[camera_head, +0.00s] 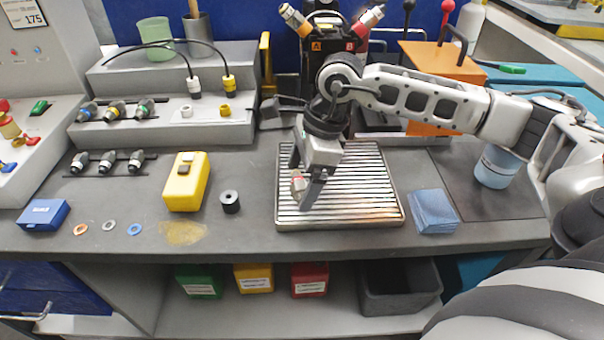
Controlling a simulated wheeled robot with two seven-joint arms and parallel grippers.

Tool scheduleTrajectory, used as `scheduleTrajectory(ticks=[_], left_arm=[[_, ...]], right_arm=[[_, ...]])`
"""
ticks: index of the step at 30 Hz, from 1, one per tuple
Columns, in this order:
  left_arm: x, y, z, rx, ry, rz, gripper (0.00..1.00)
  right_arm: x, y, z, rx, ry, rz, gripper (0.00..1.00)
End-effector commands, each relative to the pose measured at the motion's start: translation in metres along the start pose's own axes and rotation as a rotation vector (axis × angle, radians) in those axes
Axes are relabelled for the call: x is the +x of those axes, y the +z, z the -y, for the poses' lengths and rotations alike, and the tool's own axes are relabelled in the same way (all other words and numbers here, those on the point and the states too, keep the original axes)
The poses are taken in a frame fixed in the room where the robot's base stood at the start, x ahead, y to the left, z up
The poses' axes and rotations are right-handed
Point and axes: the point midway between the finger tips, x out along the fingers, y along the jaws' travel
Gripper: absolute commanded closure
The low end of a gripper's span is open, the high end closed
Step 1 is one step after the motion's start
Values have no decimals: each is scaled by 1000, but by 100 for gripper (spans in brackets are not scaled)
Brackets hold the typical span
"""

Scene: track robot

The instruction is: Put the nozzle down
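My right gripper (303,188) points down over the slatted metal tray (364,215), at its left half. Between its fingers is a small grey nozzle (298,184) with a reddish part; the fingers hide much of it. The fingers look closed on it. Whether the nozzle touches the slats is hard to tell. Other nozzles lie in a row on the grey step (115,110), and several more lie on a lower rack (106,162) at the left. My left gripper is not in view.
A yellow box (187,182) and a black ring-shaped part (230,202) stand left of the tray. A folded blue cloth (433,211) lies to its right. A blue-white cup (496,167) stands on a dark mat. The tray's right half is clear.

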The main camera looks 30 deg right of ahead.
Motion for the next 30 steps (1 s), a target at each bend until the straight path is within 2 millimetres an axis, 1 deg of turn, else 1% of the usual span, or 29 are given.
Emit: scheduleTrajectory(ticks=[6,9,11,14,21,24,27,30], left_arm=[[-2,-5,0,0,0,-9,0],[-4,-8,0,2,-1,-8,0],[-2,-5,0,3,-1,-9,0],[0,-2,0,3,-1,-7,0],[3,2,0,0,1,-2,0],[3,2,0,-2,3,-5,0],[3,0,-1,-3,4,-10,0],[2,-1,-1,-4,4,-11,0]], right_arm=[[-1,0,0,0,0,0,12],[-6,2,0,0,-1,0,12],[-12,1,1,0,-4,1,12],[-29,1,1,-1,-5,1,12],[-83,1,1,-1,-6,2,12],[-100,1,1,0,-5,2,12],[-113,1,1,0,-3,1,12],[-120,1,0,0,-1,1,12]])
